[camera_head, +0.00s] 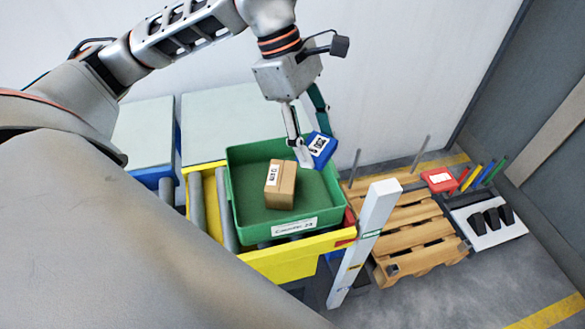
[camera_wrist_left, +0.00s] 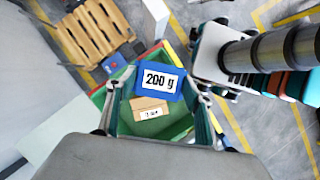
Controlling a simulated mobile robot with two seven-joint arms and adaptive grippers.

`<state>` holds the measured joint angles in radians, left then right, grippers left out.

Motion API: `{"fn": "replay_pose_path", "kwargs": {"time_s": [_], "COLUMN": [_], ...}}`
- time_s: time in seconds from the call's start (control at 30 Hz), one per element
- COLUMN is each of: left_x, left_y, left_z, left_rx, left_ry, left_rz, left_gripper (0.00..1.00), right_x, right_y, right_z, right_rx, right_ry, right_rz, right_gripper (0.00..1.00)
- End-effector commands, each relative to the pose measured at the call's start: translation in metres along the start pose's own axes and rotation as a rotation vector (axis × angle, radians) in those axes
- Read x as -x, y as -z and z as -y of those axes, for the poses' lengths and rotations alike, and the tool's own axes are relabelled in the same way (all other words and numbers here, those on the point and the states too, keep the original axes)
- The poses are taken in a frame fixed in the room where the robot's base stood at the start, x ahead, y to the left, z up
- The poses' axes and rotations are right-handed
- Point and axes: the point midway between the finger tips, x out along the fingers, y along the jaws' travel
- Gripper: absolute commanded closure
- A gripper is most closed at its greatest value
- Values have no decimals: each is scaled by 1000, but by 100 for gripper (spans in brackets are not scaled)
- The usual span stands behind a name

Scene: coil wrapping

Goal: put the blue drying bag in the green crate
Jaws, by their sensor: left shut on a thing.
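The blue drying bag (camera_head: 321,147) has a white label and is held in my left gripper (camera_head: 306,158) over the right back part of the green crate. In the left wrist view the bag (camera_wrist_left: 158,82) sits between the two fingers, its label reading "200 g". The green crate (camera_head: 240,196) stands on a yellow-framed roller conveyor and also shows in the left wrist view (camera_wrist_left: 178,128), below the bag. A brown cardboard box (camera_head: 280,184) with a white label lies inside the crate. My right gripper is in neither view.
A wooden pallet (camera_head: 410,232) with upright grey stakes lies on the floor to the right. A white post (camera_head: 364,240) stands at the crate's front right. A red box (camera_head: 438,180) and a white board with black pieces (camera_head: 490,218) lie farther right.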

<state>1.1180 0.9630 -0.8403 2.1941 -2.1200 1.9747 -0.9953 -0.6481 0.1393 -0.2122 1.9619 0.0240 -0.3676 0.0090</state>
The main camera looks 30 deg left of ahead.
Motion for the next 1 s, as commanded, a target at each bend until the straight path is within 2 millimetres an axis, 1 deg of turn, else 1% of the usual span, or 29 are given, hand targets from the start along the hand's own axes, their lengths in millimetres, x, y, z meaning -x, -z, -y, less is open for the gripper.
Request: {"fn": "replay_pose_path", "kwargs": {"time_s": [0.03,0.2,0.5,0.6,0.7,0.87,1.0], "left_x": [-10,-49,-114,-129,-138,-146,-162], "left_y": [5,21,48,54,58,61,67], "left_z": [1,2,2,2,1,1,2], "left_rx": [4,3,2,1,1,0,1], "left_ry": [6,9,7,6,4,3,6], "left_rz": [-1,-1,-1,-1,0,-1,0], "left_gripper": [71,71,71,71,71,71,71], "right_x": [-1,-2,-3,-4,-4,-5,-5], "right_y": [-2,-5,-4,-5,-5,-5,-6], "right_z": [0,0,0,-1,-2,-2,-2], "right_rx": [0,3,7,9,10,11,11], "right_ry": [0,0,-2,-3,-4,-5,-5], "right_rz": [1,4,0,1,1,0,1], "right_gripper": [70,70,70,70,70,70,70]}}
